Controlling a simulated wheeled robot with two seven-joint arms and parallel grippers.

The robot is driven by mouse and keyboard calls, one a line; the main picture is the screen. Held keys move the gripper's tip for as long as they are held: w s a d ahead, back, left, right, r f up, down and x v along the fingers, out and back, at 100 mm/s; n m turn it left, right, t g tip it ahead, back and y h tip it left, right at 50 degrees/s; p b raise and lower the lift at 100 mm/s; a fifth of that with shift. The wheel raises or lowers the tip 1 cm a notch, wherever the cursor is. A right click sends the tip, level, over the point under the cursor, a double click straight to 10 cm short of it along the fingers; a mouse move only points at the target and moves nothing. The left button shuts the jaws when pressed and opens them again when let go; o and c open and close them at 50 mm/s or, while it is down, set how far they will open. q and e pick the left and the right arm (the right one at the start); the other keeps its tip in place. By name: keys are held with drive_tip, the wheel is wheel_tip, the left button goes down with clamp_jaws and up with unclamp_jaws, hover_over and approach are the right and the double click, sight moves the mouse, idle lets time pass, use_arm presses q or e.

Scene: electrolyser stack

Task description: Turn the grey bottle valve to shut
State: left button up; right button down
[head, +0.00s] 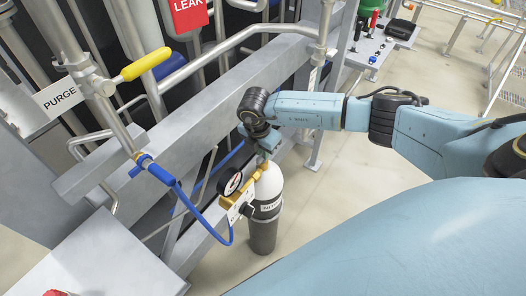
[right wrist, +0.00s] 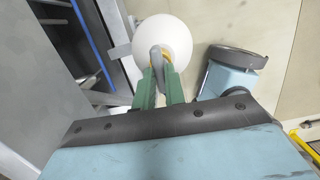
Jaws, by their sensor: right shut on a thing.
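The gas bottle (head: 264,230) stands upright beside the steel frame, with a white shoulder, a dark grey body and a label band. A brass fitting, a black round gauge (head: 231,182) and a white tag sit at its top. My right gripper (head: 264,155) comes down onto the bottle top from above. In the right wrist view its two green fingers (right wrist: 159,78) are closed on the grey bottle valve (right wrist: 156,56), one on each side of its lever. The white shoulder (right wrist: 176,34) shows behind it. In the head view the gripper largely hides the valve. My left gripper is out of view.
A blue hose (head: 190,204) runs from the bottle fitting to the pipe with the yellow-handled PURGE valve (head: 146,64). A red LEAK sign (head: 188,15) hangs above the frame's grey beam (head: 190,118).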

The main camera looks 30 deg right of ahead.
drive_tip(key=shift+r+m+p, duration=0.1)
drive_tip(key=shift+m+p, duration=0.4)
drive_tip(key=shift+m, duration=0.7)
drive_tip(key=shift+m+g, duration=0.3)
drive_tip(key=shift+m, duration=0.6)
drive_tip(key=shift+w+m+p, duration=0.1)
drive_tip(key=shift+m+p, duration=0.6)
drive_tip(key=shift+m, duration=0.3)
drive_tip(key=shift+m+g+p, duration=0.35)
drive_tip(key=shift+m+g, duration=0.05)
drive_tip(key=shift+m, duration=0.8)
